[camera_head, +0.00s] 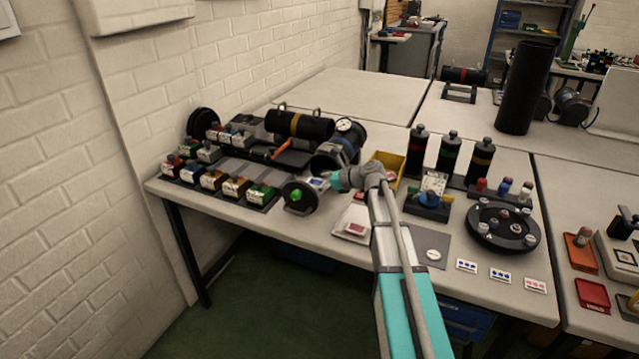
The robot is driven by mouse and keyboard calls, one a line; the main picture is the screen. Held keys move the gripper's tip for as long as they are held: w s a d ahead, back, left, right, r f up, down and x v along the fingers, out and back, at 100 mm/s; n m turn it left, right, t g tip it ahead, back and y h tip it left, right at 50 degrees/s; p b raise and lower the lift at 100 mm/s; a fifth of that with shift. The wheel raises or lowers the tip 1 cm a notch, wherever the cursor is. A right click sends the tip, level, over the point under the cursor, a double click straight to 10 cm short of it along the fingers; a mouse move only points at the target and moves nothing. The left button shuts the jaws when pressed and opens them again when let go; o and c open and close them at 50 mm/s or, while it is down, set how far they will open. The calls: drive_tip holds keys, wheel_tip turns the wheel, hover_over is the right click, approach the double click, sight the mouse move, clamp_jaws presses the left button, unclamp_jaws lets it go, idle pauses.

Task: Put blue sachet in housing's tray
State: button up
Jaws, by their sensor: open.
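A small white-and-blue item (318,184), which looks like the blue sachet, shows right at the end of my arm. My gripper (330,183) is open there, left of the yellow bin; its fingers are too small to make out. I cannot tell whether the item lies between them. The black cylindrical housing (300,124) lies on its side on a dark cradle behind and left of my gripper. A black round end cap (297,196) with a green knob stands just left of the blue item.
Several coloured blocks (211,180) line the table's left front. A white tray with a red item (354,226) is near the front edge.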

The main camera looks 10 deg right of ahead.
sight(331, 249)
drive_tip(key=shift+r, duration=0.2)
drive_tip(key=p+v, duration=0.5)
drive_tip(key=v, duration=0.7)
idle(0.7)
